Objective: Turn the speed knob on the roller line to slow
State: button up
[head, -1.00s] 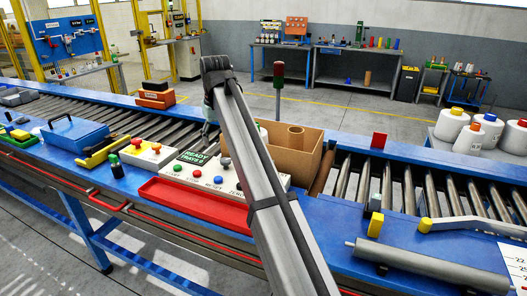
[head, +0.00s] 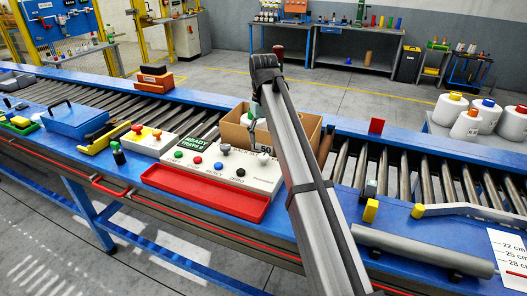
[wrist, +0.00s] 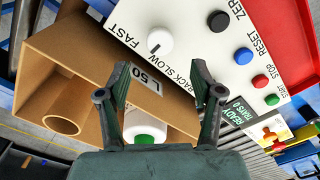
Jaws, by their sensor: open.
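The speed knob (wrist: 160,41) is a white round knob with a black mark, set on the white control panel (wrist: 198,22) between the printed words FAST and SLOW. The mark points to the lower left in the wrist view. My gripper (wrist: 160,72) is open and empty, its two fingers spread. In the wrist view the knob appears just beyond the gap between the fingertips, apart from them. In the head view my gripper is by the cardboard box, and my arm crosses the right end of the panel (head: 262,184).
The panel has green, red, blue and black buttons (wrist: 219,22). An open cardboard box (wrist: 70,62) stands close beside it, holding a cardboard tube and a white bobbin with a green top (wrist: 145,128). A red tray (head: 205,192) lies along the panel's front.

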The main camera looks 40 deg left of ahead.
aim_at(263, 156)
notch_tip(263, 156, down, 8)
jog(key=shift+r+p, duration=0.2)
jog(key=shift+p, duration=0.7)
jog(key=c, duration=1.1)
